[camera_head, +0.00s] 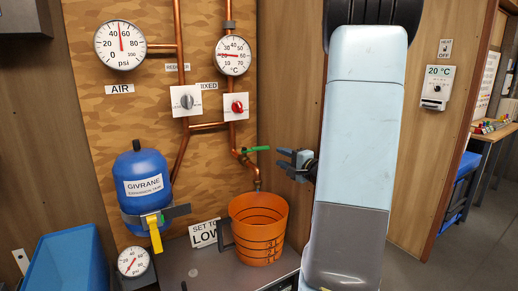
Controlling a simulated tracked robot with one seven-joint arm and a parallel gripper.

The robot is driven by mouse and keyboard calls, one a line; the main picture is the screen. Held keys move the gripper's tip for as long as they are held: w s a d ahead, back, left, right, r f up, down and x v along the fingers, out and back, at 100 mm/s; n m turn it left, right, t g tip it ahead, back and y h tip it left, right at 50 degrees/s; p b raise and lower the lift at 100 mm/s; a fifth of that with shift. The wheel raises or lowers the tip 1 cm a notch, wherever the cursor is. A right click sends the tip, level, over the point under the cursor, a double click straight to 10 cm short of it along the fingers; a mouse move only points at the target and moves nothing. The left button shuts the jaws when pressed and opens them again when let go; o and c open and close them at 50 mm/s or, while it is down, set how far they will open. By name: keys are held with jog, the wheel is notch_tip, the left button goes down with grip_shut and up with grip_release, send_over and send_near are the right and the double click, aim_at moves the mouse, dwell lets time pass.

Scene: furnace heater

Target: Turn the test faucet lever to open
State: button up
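The test faucet's green lever (255,150) sticks out to the right, roughly level, above the copper faucet body (243,159). The faucet's pipe bends down to a spout (257,184) over an orange bucket (259,228). My gripper (282,159) is just right of the lever's free end and slightly lower in the picture. Its fingers point left, with a gap between them and nothing in it. It looks apart from the lever, though the depth between them is hard to judge. My arm hides the wall behind it.
Copper pipes with a red mixed-valve knob (237,106), a grey knob (187,101) and two gauges are on the wall panel. A blue tank (143,180) with a yellow handle (154,234) stands left. A blue bin (62,262) is lower left. Open floor shows far right.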

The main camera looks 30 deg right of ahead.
aim_at(256, 149)
jog(key=w+a, duration=0.2)
jog(key=w, duration=1.1)
jog(key=shift+a, duration=0.2)
jog(key=shift+w, duration=0.1)
grip_shut()
